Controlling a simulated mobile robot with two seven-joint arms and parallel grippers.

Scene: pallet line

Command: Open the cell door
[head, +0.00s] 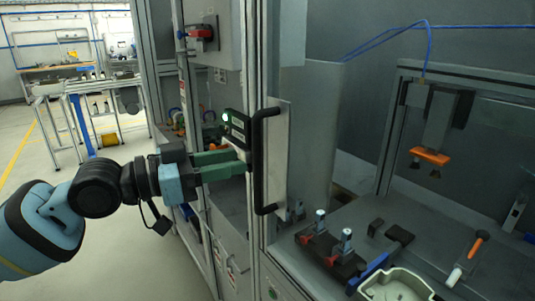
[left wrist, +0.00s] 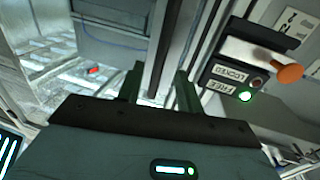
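The cell door's black upright bar handle (head: 259,165) is fixed to a light metal strip in front of the cell. My left gripper (head: 246,163) reaches it from the left with green fingers. In the left wrist view, the dark handle bar (left wrist: 160,55) runs between the two spread fingers (left wrist: 157,88), with gaps on both sides. A black lock box (head: 237,126) is just above the gripper. In the left wrist view the lock box (left wrist: 232,82) reads LOCKED and FREE, with a green light lit beside FREE. My right gripper is not in view.
Inside the cell are a fixture with red clamps (head: 330,255), a pale tray (head: 395,286), an orange-handled tool (head: 470,257) and a hanging orange-ended tool (head: 430,157). A grey cabinet with a red switch (head: 201,33) stands behind the handle. Open floor (head: 130,235) lies at left.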

